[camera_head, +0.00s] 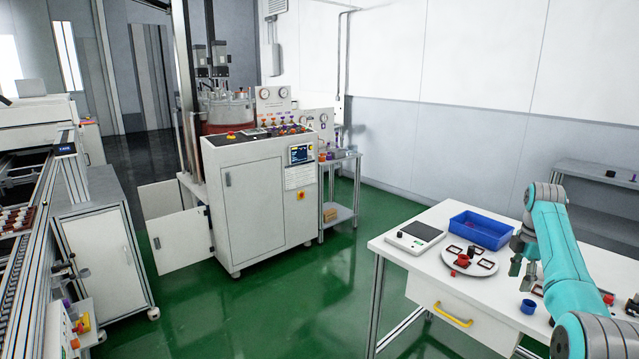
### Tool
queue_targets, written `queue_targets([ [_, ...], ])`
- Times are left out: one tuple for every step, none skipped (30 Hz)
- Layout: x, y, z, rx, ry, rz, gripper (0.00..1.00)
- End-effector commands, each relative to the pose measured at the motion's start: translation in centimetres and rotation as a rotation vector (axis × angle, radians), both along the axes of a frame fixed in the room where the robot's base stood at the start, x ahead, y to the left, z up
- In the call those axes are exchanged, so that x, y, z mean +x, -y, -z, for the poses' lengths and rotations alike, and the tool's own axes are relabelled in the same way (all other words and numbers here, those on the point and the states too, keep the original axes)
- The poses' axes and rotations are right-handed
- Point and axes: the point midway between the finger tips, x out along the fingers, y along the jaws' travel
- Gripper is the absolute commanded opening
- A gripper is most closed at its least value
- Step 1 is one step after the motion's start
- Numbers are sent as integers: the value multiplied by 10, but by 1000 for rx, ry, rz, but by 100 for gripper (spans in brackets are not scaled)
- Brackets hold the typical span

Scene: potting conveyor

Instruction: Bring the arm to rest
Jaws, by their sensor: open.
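My arm reaches in from the lower right of the head view, with its teal links bent over the white table (405,262). My gripper (522,270) hangs down from the arm's end, above the table and just right of a round white plate (452,254). Its fingers are apart, and I see nothing between them. The plate holds dark square pieces and a red part (462,260). Part of the table's right side is hidden behind my arm.
A blue bin (481,230) stands at the table's back, close to my gripper. A flat scale-like device (414,237) is at the left, and a small blue cup (528,306) near the front. A grey shelf (597,184) stands behind. Green floor separates the table from the machine cabinet (262,205).

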Motion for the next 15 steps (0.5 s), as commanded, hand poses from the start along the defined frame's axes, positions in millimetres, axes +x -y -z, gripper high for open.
queue_targets([
  [1, -3, 8, 0, 2, 3, 52],
  [2, -4, 11, -2, 4, 6, 52],
  [3, -5, 16, -3, 8, 11, 52],
  [3, -6, 20, -5, 10, 14, 52],
  [4, -7, 23, -6, 14, 17, 52],
  [5, -8, 29, -9, 19, 22, 52],
  [5, -9, 33, -11, 22, 27, 52],
  [6, -11, 38, -12, 24, 32, 52],
  [7, -12, 45, -14, 30, 38, 52],
  [8, -14, 50, -17, 36, 43, 52],
  [8, -15, 56, -19, 39, 49, 52],
  [9, -18, 64, -21, 46, 58, 52],
  [9, -19, 71, -24, 52, 64, 52],
  [10, -21, 78, -26, 58, 70, 52],
  [11, -24, 87, -28, 65, 80, 52],
])
